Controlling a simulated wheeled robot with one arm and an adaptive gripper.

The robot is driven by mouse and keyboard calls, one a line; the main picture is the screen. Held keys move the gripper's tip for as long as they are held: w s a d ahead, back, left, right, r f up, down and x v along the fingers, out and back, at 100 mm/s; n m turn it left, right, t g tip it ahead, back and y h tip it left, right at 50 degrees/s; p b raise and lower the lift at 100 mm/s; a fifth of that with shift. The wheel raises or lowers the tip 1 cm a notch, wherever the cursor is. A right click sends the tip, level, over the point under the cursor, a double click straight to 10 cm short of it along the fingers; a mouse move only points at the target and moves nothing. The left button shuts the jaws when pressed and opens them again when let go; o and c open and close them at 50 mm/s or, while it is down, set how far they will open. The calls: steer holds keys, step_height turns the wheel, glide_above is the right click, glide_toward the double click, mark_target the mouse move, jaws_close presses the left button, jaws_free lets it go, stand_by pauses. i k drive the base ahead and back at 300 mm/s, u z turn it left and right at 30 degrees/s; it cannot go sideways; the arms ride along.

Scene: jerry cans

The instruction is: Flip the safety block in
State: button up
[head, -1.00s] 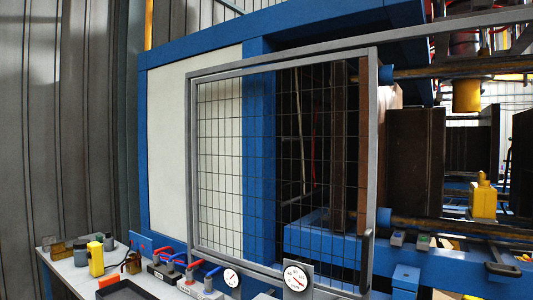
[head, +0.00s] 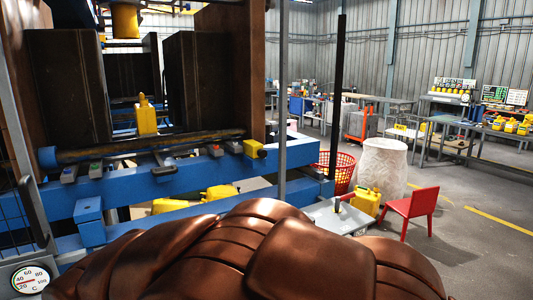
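I see the blue press frame with a long blue front beam (head: 190,178). On the beam sit a dark metal loop-shaped piece (head: 163,167) and small blocks with red and green tops (head: 95,168). A yellow block (head: 255,149) is at the beam's right part, by the brown plate. I cannot tell for sure which of these is the safety block. A yellow jerry can (head: 147,115) stands upright between the dark mould halves (head: 198,85). My gripper is not in view.
A large brown shape close to the camera hides the lower middle. A grey post (head: 283,100) stands at the machine's right. Beyond are a red basket (head: 345,170), a white drum (head: 382,170), a red chair (head: 412,208) and a yellow can (head: 366,201). Floor at the right is open.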

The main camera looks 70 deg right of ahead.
mark_target(254, 149)
steer(key=z, duration=2.15)
steer(key=k, duration=0.65)
steer(key=u, duration=0.55)
steer(key=i, duration=1.1)
steer(key=z, duration=0.05)
